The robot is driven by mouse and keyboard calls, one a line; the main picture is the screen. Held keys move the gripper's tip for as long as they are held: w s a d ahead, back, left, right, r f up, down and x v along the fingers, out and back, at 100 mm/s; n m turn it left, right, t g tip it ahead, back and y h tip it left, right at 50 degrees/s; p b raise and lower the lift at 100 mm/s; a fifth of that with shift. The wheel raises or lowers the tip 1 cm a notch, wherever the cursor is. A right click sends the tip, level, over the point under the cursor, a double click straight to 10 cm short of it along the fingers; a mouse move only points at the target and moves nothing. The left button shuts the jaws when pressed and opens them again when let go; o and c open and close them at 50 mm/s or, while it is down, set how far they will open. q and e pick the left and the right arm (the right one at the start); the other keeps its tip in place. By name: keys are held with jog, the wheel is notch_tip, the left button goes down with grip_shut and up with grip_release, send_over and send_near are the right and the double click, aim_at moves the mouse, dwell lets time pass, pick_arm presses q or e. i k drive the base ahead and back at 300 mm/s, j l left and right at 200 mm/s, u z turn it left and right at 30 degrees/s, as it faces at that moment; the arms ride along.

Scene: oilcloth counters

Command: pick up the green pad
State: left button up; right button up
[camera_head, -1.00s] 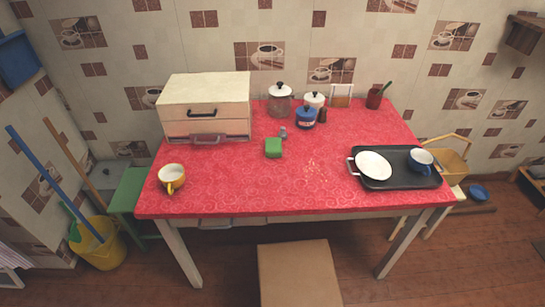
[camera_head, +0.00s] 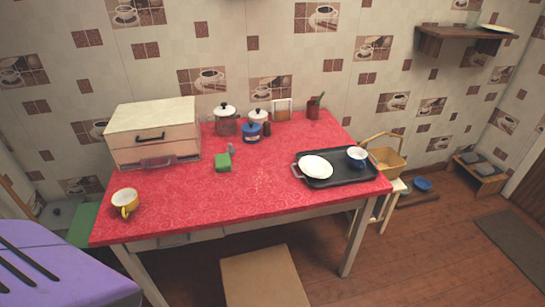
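The green pad (camera_head: 223,163) lies on the red oilcloth of the table (camera_head: 260,188), left of the middle. A small grey item (camera_head: 231,149) stands just behind it. Nothing covers the pad. Neither of my grippers shows in the head view.
Several jars line the back. A brown stool (camera_head: 264,279) stands in front.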

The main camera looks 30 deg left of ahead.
aim_at(223, 161)
jog(key=j+z, duration=0.4)
jog(key=k+j+z, duration=0.15)
jog(key=j+z, duration=0.25)
jog(key=k+j, duration=0.15)
jog(key=j, duration=0.15)
jog(key=k+j, duration=0.15)
jog(key=j, duration=0.15)
jog(key=k+j, duration=0.15)
jog(key=j, duration=0.15)
